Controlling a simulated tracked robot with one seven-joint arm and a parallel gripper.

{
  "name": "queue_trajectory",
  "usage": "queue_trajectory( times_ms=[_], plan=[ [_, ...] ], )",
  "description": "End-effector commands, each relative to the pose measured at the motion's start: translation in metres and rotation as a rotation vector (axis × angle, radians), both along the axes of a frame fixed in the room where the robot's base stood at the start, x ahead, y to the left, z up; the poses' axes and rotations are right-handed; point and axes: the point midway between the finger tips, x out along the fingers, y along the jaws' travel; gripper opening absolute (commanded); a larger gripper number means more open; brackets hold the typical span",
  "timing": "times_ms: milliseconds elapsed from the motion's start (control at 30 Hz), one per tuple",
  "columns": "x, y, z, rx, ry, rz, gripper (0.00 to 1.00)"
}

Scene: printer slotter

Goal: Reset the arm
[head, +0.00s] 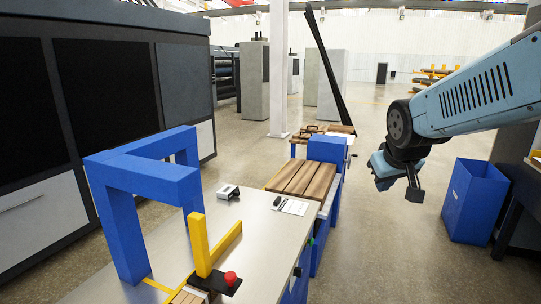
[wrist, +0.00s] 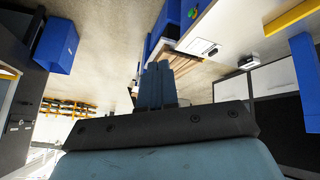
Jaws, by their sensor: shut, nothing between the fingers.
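My arm reaches in from the right edge of the head view. My gripper (head: 414,193) hangs at its end, dark and pointing down, in open air to the right of the workbench. In the wrist view my gripper (wrist: 159,68) shows as two blue-grey fingers close together at the middle. The fingers are shut with nothing between them. They touch nothing in either view.
A blue bin (head: 473,200) stands at right. Bare floor (head: 385,245) lies between bench and bin.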

Motion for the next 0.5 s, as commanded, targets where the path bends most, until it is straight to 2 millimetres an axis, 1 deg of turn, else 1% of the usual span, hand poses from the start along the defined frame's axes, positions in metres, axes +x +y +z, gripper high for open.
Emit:
queue_trajectory(
  times_ms=[33,100,300,400,500],
  plan=[
    [-0.015,0.003,0.005,0.016,0.003,-0.012,0.0],
    [-0.036,0.007,0.01,0.042,0.02,-0.032,0.0],
    [-0.093,0.017,0.017,0.116,0.066,-0.08,0.0],
    [-0.115,0.021,0.018,0.145,0.086,-0.095,0.0],
    [-0.129,0.023,0.018,0.165,0.101,-0.104,0.0]
  ],
)
